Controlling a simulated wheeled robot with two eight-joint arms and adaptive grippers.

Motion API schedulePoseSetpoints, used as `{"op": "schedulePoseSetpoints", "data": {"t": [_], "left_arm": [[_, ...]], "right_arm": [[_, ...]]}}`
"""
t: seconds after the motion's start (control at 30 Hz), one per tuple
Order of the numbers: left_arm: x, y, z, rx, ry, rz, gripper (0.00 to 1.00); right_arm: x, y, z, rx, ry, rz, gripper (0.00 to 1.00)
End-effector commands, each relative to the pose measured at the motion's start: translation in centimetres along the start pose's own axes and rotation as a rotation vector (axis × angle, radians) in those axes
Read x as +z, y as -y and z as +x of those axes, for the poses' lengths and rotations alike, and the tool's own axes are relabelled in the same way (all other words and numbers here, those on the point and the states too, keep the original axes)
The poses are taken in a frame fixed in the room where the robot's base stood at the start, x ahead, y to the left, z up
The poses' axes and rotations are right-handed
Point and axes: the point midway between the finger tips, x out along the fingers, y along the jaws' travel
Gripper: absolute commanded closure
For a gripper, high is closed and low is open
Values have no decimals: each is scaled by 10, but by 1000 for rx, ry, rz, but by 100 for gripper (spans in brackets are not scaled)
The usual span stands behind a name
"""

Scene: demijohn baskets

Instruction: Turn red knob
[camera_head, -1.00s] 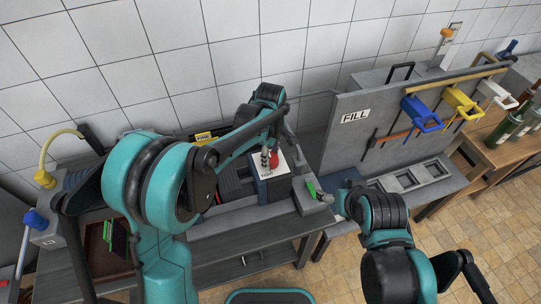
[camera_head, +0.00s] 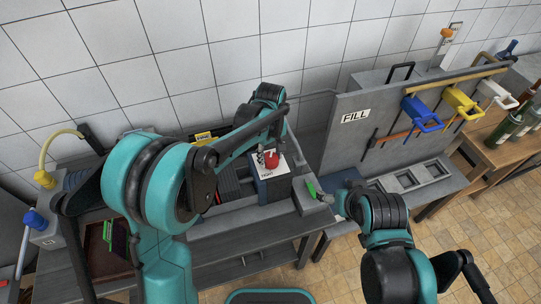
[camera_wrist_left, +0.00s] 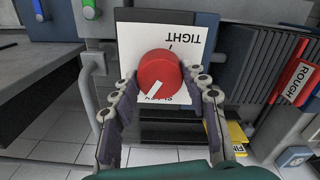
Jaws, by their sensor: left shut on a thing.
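The red knob (camera_head: 271,160) stands on a white plate (camera_head: 284,171) atop a dark box on the bench. In the left wrist view the red knob (camera_wrist_left: 160,72) has a white mark pointing to the lower left, towards a partly hidden label. The word TIGHT (camera_wrist_left: 183,38) is upside down at the plate's far side. My left gripper (camera_head: 264,154) is at the knob, its fingers on either side of it, shut on it. My right gripper (camera_head: 335,200) is beside a green lever; its fingers are too small to read.
The green lever (camera_head: 312,189) stands just right of the knob box. A grey FILL panel (camera_head: 340,140) with blue, yellow and white handles rises at the right. Ridged dark plates (camera_wrist_left: 265,65) and a red ROUGH tag (camera_wrist_left: 301,80) lie beside the knob.

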Motion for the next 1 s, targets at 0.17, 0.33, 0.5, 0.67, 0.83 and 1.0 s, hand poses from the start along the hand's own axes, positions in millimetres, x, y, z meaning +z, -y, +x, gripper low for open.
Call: {"op": "schedulePoseSetpoints", "data": {"t": [0.17,0.33,0.5,0.67,0.83,1.0], "left_arm": [[0,0,0,0,0,167,84],[0,0,0,0,0,328,84],[0,0,0,0,0,490,84],[0,0,0,0,0,642,84],[0,0,0,0,0,803,84],[0,0,0,0,1,964,84]], "right_arm": [[0,0,0,0,0,0,25],[0,0,0,0,0,0,25],[0,0,1,0,0,0,25],[0,0,1,0,0,0,25],[1,0,1,0,0,0,25],[1,0,1,0,0,0,25]]}}
